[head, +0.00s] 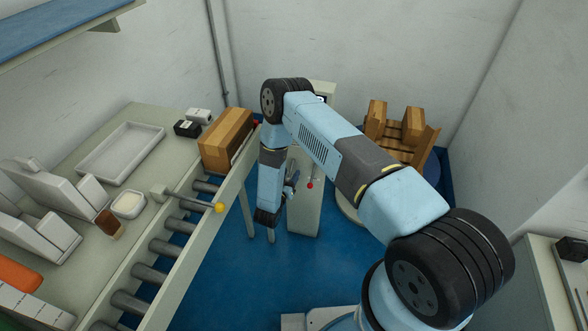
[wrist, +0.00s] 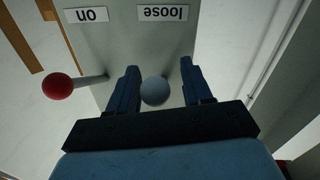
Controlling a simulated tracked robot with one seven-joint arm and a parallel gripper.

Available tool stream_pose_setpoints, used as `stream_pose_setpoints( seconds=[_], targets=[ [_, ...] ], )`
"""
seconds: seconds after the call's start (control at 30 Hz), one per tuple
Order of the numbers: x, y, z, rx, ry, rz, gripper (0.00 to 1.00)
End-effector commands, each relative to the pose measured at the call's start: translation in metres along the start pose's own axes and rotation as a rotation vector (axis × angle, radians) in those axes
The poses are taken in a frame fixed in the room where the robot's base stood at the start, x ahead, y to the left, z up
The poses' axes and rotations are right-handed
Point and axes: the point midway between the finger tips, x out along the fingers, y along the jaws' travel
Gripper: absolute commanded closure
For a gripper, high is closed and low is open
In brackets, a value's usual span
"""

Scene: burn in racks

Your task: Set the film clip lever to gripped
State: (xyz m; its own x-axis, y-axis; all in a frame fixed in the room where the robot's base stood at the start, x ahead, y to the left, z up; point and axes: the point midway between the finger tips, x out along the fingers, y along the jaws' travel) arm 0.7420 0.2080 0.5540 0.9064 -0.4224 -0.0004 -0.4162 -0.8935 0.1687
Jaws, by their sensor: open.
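A lever with a grey ball knob (wrist: 154,90) stands out from a pale panel (wrist: 130,45) in the wrist view, under an upside-down label reading "loose" (wrist: 164,13). My gripper (wrist: 159,68) is open, with one finger on each side of this knob. In the head view my gripper (head: 291,184) is at the front of a pale upright cabinet (head: 305,210), and the grey knob is not distinguishable there.
A red-knobbed lever (wrist: 57,86) is left of my gripper, near the label "on" (wrist: 86,15); a red knob (head: 310,185) also shows in the head view. Wooden racks (head: 400,130) stand behind right. Blue floor is clear in front.

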Motion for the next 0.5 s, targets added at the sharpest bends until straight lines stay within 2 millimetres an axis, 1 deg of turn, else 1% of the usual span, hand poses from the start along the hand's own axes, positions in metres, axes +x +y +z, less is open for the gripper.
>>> stream_pose_setpoints(
  seconds=[0.43, 0.47, 0.5],
  targets=[
    [0.0090, 0.0065, 0.0012, 0.000, -0.001, 0.007, 0.50],
    [0.0093, 0.0069, 0.0012, 0.000, -0.002, 0.008, 0.51],
    [0.0097, 0.0073, 0.0013, 0.000, -0.002, 0.009, 0.55]
  ],
)
